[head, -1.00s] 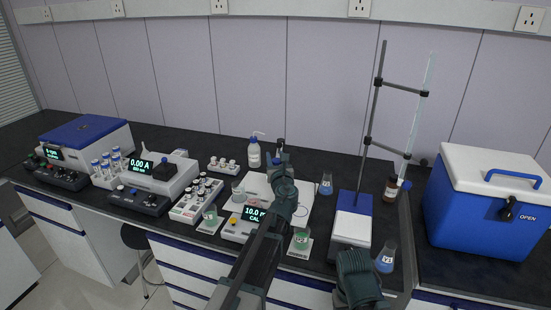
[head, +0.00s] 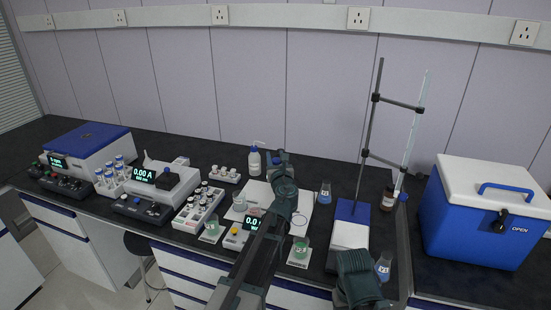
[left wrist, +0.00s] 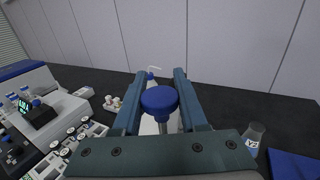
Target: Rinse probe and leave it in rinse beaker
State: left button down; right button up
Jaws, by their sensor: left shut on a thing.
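My left gripper (head: 281,160) is over the white tray (head: 302,203) in the middle of the bench. In the left wrist view its two fingers (left wrist: 157,98) are shut on the blue-capped probe (left wrist: 158,99), with its grey shaft below. The probe's lower end is hidden. A clear glass beaker (head: 239,203), which may be the rinse beaker, stands left of the gripper at the tray's edge. The probe's meter (head: 236,238) is partly hidden by my left arm. My right gripper (head: 358,278) is low at the front; its fingers do not show clearly.
A burette stand (head: 351,225) and blue cooler (head: 487,215) are at right. Vial racks (head: 198,209) are at left.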

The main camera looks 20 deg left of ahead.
pick_arm(q)
notch_tip(320, 180, up, 3)
jog(key=shift+w+r+p, duration=0.1)
jog(key=shift+w+p, duration=0.05)
jog(key=shift+p, duration=0.85)
pick_arm(e)
notch_tip(320, 180, up, 3)
jog(key=shift+w+r, duration=0.1)
pick_arm(q)
jog(key=shift+c, duration=2.2)
grip_release()
jog(key=shift+r, duration=0.1)
jog(key=v, duration=1.4)
jog(key=shift+a, duration=0.1)
jog(key=shift+c, duration=0.3)
